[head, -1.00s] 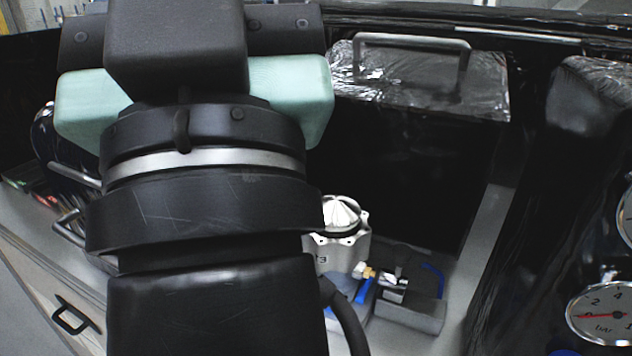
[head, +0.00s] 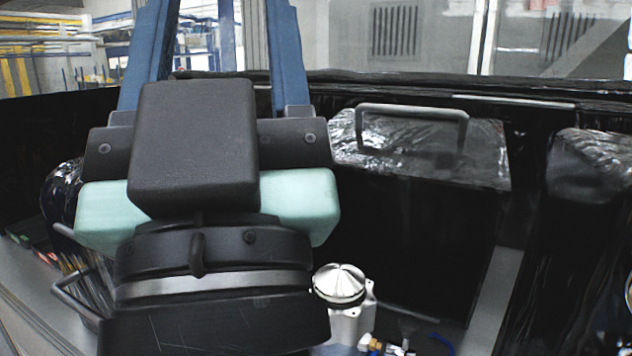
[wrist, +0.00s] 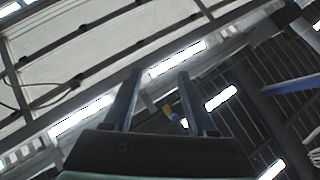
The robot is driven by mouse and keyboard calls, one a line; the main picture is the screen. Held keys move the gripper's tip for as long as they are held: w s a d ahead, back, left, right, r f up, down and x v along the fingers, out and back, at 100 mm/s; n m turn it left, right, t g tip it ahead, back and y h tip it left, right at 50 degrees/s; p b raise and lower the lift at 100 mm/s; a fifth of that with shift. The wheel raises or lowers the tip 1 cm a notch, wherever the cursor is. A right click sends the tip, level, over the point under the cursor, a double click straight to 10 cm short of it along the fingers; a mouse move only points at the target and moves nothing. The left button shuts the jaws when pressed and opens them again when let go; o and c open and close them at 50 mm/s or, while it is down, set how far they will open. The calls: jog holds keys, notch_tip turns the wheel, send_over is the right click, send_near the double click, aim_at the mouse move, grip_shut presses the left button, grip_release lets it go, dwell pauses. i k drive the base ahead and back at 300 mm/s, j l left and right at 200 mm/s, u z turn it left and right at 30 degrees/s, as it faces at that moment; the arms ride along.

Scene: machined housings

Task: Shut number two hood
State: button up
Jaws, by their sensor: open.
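A black hood with a grey bar handle (head: 412,108) and a shiny wrapped upper face (head: 485,150) stands right of my gripper, raised above a dark opening. No hood number is readable now, so I cannot tell which is number two. Left of my arm, a dark shiny curved surface (head: 62,195) and a grey bar handle (head: 72,297) show partly, mostly hidden by my wrist. My gripper (head: 212,50) is open and empty, its blue fingers pointing up; in the wrist view they are apart (wrist: 159,78).
Another black wrapped shape (head: 592,165) stands at the right edge, with part of a gauge below it. Brass and blue fittings (head: 375,343) lie beside the housing. A black rim (head: 400,82) runs along the back. The wrist view shows ceiling beams and lamps.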

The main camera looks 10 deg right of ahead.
aim_at(424, 192)
jog(key=i+j+z, duration=0.25)
jog(key=z, duration=0.15)
jog(key=i+j+z, duration=0.2)
jog(key=z, duration=0.2)
jog(key=i+j+z, duration=0.15)
jog(key=j+z, duration=0.25)
